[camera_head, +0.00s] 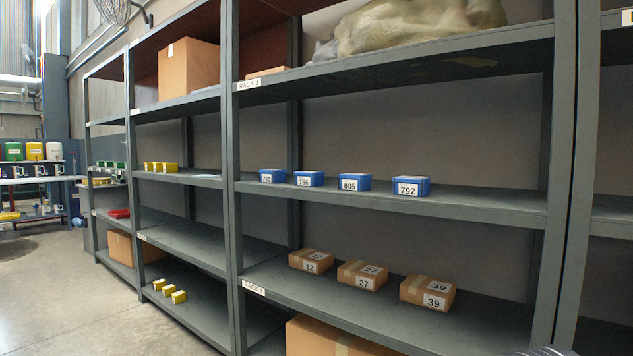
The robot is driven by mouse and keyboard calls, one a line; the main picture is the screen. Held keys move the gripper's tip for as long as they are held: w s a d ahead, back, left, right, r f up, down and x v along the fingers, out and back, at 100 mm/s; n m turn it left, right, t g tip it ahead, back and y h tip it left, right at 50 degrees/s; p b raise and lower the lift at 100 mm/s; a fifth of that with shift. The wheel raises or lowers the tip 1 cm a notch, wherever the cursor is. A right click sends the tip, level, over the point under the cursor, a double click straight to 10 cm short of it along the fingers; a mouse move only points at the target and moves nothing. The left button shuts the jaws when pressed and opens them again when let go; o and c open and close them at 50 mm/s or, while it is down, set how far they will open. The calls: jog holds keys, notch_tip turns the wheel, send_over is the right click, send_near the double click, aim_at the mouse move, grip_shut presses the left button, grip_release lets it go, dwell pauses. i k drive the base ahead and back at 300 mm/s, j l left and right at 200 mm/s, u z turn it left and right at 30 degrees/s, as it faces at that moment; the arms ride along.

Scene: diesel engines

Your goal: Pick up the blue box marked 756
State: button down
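The blue box marked 756 (309,179) sits on the middle shelf (480,205) of the rack, second from the left in a row of blue boxes. Its white label faces me, and the small print is just readable. To its left is a blue box whose label (272,176) is too small to read surely. To its right are blue boxes marked 805 (354,182) and 792 (411,187). The boxes stand apart with small gaps.
Cardboard boxes marked 12 (311,261), 27 (362,276) and 39 (428,292) sit on the shelf below. Rack uprights (232,150) and (562,170) flank this bay. A large wrapped bundle (415,28) lies on the shelf above. Clear floor (70,300) shows at the lower left.

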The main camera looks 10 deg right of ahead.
aim_at(314, 179)
jog(key=z, duration=1.3)
jog(key=i+z, duration=0.1)
jog(key=z, duration=1.2)
jog(key=i+z, duration=0.1)
jog(key=z, duration=0.55)
jog(key=j+z, duration=0.1)
jog(key=z, duration=1.15)
jog(key=j+z, duration=0.1)
jog(key=z, duration=0.55)
jog(key=k+j+z, duration=0.1)
jog(key=z, duration=0.3)
jog(key=k+j+z, duration=0.1)
jog(key=z, duration=0.3)
jog(key=k+u, duration=0.45)
jog(key=k, duration=0.25)
jog(key=k+l+u, duration=0.2)
jog(key=k+u, duration=0.25)
jog(key=k, duration=0.3)
jog(key=k+u, duration=0.5)
jog(key=k, duration=0.25)
jog(key=k+j+u, duration=0.1)
jog(key=k, duration=1.1)
